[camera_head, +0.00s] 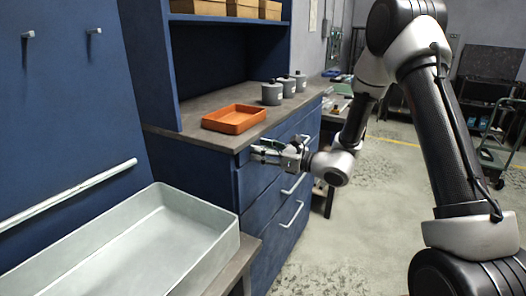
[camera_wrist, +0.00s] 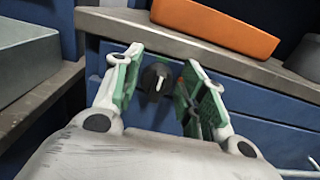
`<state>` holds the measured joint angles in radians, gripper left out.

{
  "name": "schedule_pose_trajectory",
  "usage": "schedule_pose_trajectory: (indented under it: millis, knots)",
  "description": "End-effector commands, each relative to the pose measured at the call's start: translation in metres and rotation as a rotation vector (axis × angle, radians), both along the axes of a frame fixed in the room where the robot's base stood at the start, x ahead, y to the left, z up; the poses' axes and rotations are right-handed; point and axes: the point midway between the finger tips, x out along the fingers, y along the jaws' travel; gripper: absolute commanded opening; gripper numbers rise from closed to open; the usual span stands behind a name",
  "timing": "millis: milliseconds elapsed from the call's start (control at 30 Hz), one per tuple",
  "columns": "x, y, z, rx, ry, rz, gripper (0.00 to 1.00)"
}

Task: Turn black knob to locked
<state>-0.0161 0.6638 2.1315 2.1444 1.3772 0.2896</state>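The black knob (camera_wrist: 158,80) shows in the wrist view on the blue cabinet front, just under the countertop edge. It has a pale pointer mark that stands close to upright, tilted slightly. My gripper (camera_wrist: 157,82) is open, with its green-padded fingers on either side of the knob. A gap shows between the knob and each finger; I cannot tell how deep the fingertips reach. In the head view my gripper (camera_head: 268,153) is at the blue drawer cabinet (camera_head: 262,195), near its top left corner, and the knob is hidden there. No locked marking is readable.
An orange tray (camera_head: 235,119) sits on the countertop (camera_head: 190,138) above, with several grey lidded canisters (camera_head: 272,94) behind it. A large pale tray (camera_head: 222,243) stands at the lower left. Drawer handles (camera_head: 292,214) stick out below my gripper. Open floor lies right of the cabinet.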

Motion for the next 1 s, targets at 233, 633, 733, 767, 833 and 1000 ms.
schedule_pose_trajectory:
  millis: [233, 633, 733, 767, 833, 1000]
  knots:
    - [-0.0001, -0.0002, 0.0001, 0.0, 0.0, 0.0, 0.08]
    - [0.0009, -0.001, 0.0, 0.061, 0.092, 0.001, 0.08]
    - [0.0015, -0.0015, -0.0001, 0.101, 0.152, 0.001, 0.08]
    - [0.0018, -0.0017, -0.0001, 0.114, 0.172, 0.001, 0.08]
    - [0.0024, -0.002, -0.0003, 0.148, 0.223, 0.001, 0.08]
    - [0.0039, -0.0031, -0.0009, 0.237, 0.357, 0.001, 0.08]
